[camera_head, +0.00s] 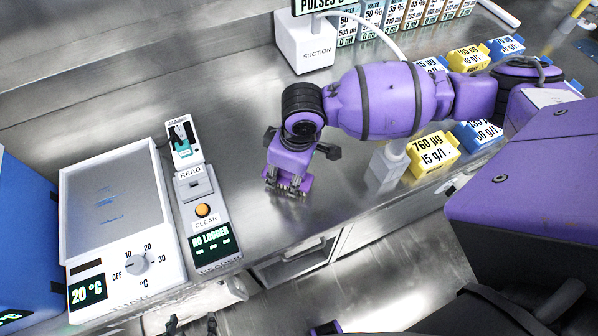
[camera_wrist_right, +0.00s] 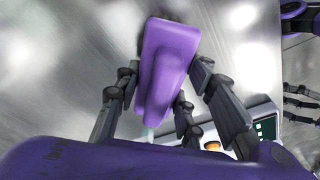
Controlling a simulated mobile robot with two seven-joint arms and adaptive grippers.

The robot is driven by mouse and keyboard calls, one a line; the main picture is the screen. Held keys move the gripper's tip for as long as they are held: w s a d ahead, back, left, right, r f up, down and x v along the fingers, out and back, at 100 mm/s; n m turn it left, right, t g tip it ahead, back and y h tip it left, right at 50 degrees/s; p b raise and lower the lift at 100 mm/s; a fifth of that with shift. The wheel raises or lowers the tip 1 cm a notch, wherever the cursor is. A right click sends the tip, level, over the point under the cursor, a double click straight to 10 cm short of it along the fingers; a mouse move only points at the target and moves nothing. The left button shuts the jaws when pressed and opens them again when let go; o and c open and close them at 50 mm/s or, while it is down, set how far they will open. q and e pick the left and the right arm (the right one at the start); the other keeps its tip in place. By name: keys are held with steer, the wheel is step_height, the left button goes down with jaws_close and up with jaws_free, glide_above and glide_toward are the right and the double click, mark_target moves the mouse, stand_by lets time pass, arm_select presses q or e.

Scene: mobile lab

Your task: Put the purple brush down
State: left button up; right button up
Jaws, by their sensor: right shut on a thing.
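The purple brush (camera_head: 297,183) is held in my right gripper (camera_head: 287,168) over the bare steel bench (camera_head: 255,150), right of the reader. Its bristles point down; I cannot tell whether they touch the bench. In the right wrist view the purple brush (camera_wrist_right: 165,65) lies between the dark fingers of my right gripper (camera_wrist_right: 165,95), which are shut on it. Dark fingertips of my left gripper (camera_head: 193,323) show at the bottom edge of the head view, apart with nothing between them. Most of that arm is out of view.
A reader (camera_head: 195,190) with an orange button and a hotplate (camera_head: 110,200) stand to the left. Yellow (camera_head: 432,155) and blue labelled blocks are to the right. A suction box (camera_head: 305,45) and several labelled bottles stand behind. The bench's front edge is close below the brush.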

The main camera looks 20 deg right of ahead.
steer(key=shift+f, duration=0.3)
steer(key=shift+f, duration=0.15)
steer(key=o, duration=1.3)
steer(key=r, duration=0.3)
steer(key=r+p, duration=0.1)
steer(key=r, duration=0.3)
steer(key=s+d+r, duration=0.1)
steer(key=r, duration=0.3)
steer(key=shift+d+r, duration=0.1)
steer(key=shift+r, duration=0.15)
steer(key=shift+s+d+r, duration=0.1)
steer(key=shift+r, duration=0.25)
